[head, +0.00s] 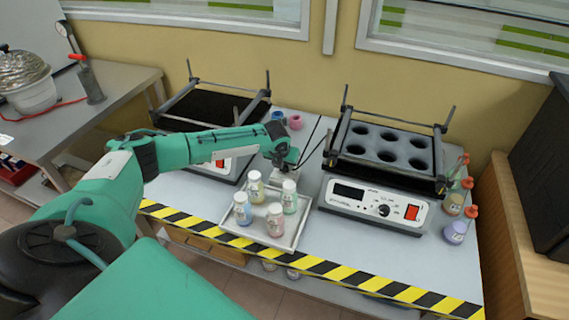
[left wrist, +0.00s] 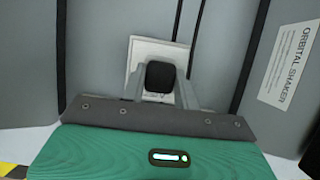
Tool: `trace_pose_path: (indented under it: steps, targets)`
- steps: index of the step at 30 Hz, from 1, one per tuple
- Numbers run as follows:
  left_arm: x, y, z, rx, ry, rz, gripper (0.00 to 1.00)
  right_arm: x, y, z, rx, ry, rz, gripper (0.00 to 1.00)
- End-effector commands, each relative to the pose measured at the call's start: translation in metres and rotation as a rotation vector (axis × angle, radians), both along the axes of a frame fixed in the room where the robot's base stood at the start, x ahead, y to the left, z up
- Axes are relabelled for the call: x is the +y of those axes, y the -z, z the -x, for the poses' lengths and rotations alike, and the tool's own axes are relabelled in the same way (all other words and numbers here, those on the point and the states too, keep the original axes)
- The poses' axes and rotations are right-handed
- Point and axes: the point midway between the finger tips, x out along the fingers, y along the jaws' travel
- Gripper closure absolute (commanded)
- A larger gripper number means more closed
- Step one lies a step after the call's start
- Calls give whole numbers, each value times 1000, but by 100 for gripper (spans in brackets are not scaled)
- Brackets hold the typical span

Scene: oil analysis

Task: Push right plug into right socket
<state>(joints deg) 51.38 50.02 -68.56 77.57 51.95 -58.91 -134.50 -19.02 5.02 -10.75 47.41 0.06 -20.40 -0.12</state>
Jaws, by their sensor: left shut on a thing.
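My left gripper (head: 287,165) reaches in from the left in the head view, to the gap between the two shakers, behind the bottle tray. In the left wrist view its two fingers (left wrist: 160,88) are shut on a black plug (left wrist: 160,76). Behind the plug is a pale square socket plate (left wrist: 137,50). The plug covers the plate's middle, so I cannot tell whether it is seated or just in front. My right gripper is not in view.
The right shaker (head: 345,213) and left shaker (head: 235,158) flank the gripper. A tray (head: 272,240) with several bottles stands in front. A labelled shaker side (left wrist: 290,60) is close on the right.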

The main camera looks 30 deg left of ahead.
Motion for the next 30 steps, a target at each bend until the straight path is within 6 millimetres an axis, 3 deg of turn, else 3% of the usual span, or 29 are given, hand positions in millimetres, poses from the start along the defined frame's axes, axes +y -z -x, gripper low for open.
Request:
trace_pose_path:
  steps: [14,15,18,30]
  targets:
    - [0,10,0,0,0,0,90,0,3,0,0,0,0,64]
    - [0,10,0,0,0,0,66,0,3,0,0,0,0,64]
    - [0,10,0,0,0,0,46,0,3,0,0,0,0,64]
    - [0,10,0,0,0,0,44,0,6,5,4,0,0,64]
